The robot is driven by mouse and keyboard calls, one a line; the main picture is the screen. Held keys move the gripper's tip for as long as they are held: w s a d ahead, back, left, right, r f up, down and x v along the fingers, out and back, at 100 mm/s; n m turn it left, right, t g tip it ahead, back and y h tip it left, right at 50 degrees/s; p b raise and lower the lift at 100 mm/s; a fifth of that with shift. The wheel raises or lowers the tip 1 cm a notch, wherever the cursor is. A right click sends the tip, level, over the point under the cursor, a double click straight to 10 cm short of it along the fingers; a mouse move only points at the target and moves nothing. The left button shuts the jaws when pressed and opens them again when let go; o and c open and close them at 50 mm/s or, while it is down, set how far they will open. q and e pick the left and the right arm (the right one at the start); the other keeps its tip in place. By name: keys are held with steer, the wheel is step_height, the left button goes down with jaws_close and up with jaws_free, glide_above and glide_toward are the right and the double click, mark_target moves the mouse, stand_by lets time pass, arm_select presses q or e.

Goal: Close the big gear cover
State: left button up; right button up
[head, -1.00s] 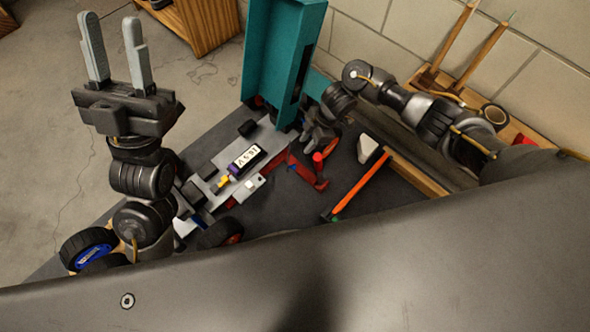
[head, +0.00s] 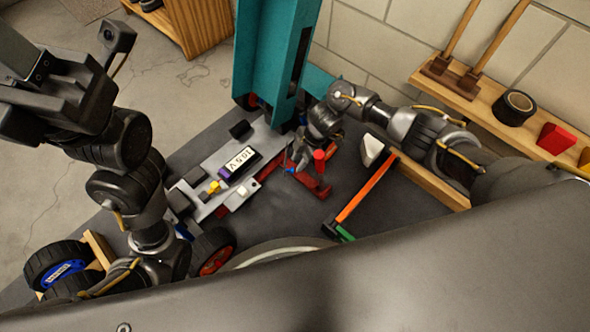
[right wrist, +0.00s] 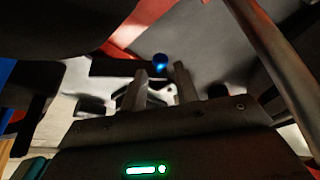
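The racecar's grey chassis (head: 213,178) lies on the dark table, with a purple-and-white battery (head: 240,165) labelled in volts on it. I cannot single out the big gear cover with certainty. A red part (head: 314,187) with a red cylinder (head: 319,160) is at the car's right side. My right gripper (head: 297,158) is low beside that red part and the chassis. In the right wrist view its fingers (right wrist: 160,85) are apart, with a small blue round piece (right wrist: 160,62) just beyond. My left gripper is at the top left of the head view, its fingers largely cut off.
A teal upright structure (head: 265,60) stands behind the car. An orange-handled hammer (head: 362,193) lies right of it. Loose wheels (head: 55,265) are at the lower left. A wooden wall shelf (head: 480,100) holds a tape roll (head: 514,107) and red bin.

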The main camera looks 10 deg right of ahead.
mark_target(293, 169)
steer(key=shift+b+x, duration=0.8)
steer(key=shift+x, duration=1.05)
jaws_close()
